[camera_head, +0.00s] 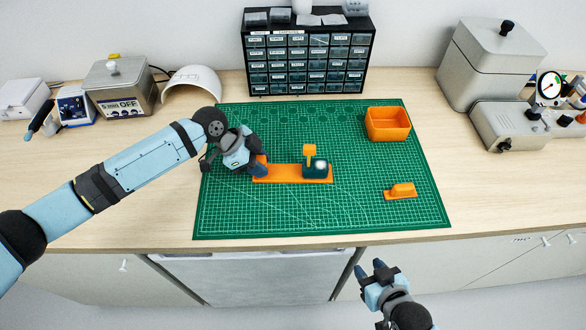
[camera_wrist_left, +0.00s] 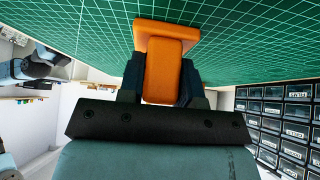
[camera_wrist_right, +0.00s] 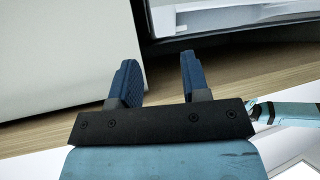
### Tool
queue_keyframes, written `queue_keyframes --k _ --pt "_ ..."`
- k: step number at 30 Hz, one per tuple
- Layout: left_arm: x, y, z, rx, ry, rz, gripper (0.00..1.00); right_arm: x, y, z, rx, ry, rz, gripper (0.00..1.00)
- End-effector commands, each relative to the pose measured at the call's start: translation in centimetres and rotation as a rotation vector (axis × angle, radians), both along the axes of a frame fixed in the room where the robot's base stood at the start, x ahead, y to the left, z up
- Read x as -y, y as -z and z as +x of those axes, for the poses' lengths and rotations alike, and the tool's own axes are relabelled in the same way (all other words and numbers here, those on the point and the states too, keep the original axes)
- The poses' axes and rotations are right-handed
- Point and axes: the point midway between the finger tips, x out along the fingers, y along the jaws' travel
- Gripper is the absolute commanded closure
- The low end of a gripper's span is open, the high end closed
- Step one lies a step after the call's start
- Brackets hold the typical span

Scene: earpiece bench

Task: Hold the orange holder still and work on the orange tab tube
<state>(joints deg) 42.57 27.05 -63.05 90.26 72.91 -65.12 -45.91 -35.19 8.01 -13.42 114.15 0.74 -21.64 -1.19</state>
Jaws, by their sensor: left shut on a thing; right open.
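The orange holder (camera_head: 283,174) lies flat on the green mat as a long orange bar. A dark block (camera_head: 315,172) with a pale round spot sits on its right part. An orange tab (camera_head: 310,151) stands up at that block; the tube under it cannot be made out. My left gripper (camera_head: 260,168) is shut on the holder's left end. In the left wrist view the orange end piece (camera_wrist_left: 163,75) sits between the dark fingers. My right gripper (camera_head: 371,270) is open and empty, in front of the bench edge; its two blue fingers stand apart in the right wrist view (camera_wrist_right: 155,82).
An orange bin (camera_head: 388,124) stands on the mat (camera_head: 400,222) at the back right. A small orange piece (camera_head: 401,191) lies on the mat at the right. A drawer cabinet (camera_head: 308,50) stands behind the mat, with grey machines at both sides. The mat's front is clear.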

Motion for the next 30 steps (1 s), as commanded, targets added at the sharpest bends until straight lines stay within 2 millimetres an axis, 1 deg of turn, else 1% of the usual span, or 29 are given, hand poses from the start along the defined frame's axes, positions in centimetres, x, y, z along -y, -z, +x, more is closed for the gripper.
queue_keyframes --k 1,5,8,11,14,18,27,29,30 --pt "0.0 0.4 -0.2 -0.006 0.002 0.004 1.00 0.0 0.0 0.0 0.001 -0.001 -0.001 0.62" --pt "0.0 0.5 -0.2 -0.006 0.002 0.004 1.00 0.2 -0.3 0.2 -0.021 -0.001 -0.001 0.62" --pt "0.0 0.5 -0.3 -0.007 0.002 0.004 1.00 0.5 -0.8 0.4 -0.080 -0.010 0.008 0.62" --pt "0.0 0.5 -0.3 -0.007 0.001 0.005 1.00 0.7 -1.9 0.3 -0.174 -0.050 0.029 0.62" --pt "0.0 0.5 -0.3 -0.008 0.002 0.005 1.00 0.5 -3.7 -0.3 -0.272 -0.124 0.072 0.62" --pt "-0.1 0.5 -0.3 -0.008 0.002 0.005 1.00 0.6 -7.6 -2.2 -0.354 -0.210 0.176 0.62" --pt "-0.1 0.6 -0.3 -0.009 0.003 0.007 1.00 0.4 -15.2 -6.4 -0.381 -0.444 0.317 0.62" --pt "-0.1 0.6 -0.3 -0.009 0.003 0.007 1.00 0.0 -16.5 -6.4 -0.363 -0.516 0.332 0.62" --pt "-0.1 0.6 -0.3 -0.009 0.003 0.007 1.00 -0.6 -16.7 -5.7 -0.352 -0.551 0.332 0.62"
